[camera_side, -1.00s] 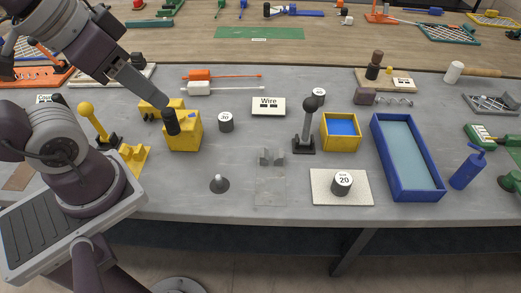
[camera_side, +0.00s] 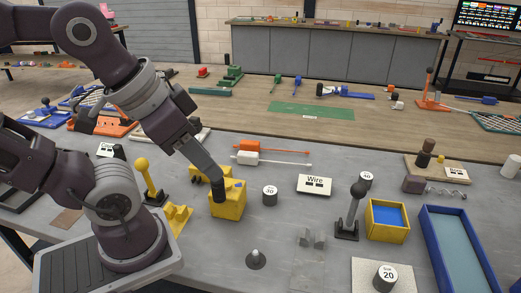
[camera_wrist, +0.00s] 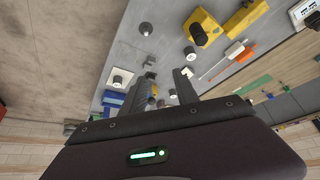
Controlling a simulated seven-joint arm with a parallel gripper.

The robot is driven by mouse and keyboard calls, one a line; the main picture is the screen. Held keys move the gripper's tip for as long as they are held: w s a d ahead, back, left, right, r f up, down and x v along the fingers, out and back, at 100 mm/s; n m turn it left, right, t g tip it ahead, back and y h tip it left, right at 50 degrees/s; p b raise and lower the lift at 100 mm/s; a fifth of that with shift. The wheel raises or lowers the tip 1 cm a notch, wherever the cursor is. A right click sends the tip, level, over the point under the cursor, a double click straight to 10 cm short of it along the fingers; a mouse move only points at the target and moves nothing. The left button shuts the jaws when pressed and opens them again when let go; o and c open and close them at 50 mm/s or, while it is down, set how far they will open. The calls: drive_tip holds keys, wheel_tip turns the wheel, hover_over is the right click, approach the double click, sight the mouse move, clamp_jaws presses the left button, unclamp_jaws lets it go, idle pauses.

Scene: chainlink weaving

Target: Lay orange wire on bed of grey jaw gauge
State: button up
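The orange wire (camera_side: 278,150) is a thin orange rod with an orange block handle. It lies on the grey table behind the yellow block, beside a white one like it. Its orange handle also seems to show in the wrist view (camera_wrist: 234,48). The grey jaw gauge (camera_side: 312,240) has two upright grey jaws on a pale, see-through-looking base near the table's front. I see nothing lying between its jaws. My gripper (camera_side: 216,177) hangs by the yellow block, left of the gauge and apart from the wire. In the wrist view its fingers (camera_wrist: 162,75) are apart with nothing between them.
A yellow block (camera_side: 228,203) with a black knob stands beneath my gripper. A weight (camera_side: 270,196), a Wire sign (camera_side: 314,185), a dark ball-topped post (camera_side: 350,212) and a grey cone (camera_side: 256,260) stand around the gauge. A yellow box (camera_side: 388,222) is on the right.

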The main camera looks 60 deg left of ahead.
idle(0.3)
drive_tip(key=o, duration=0.4)
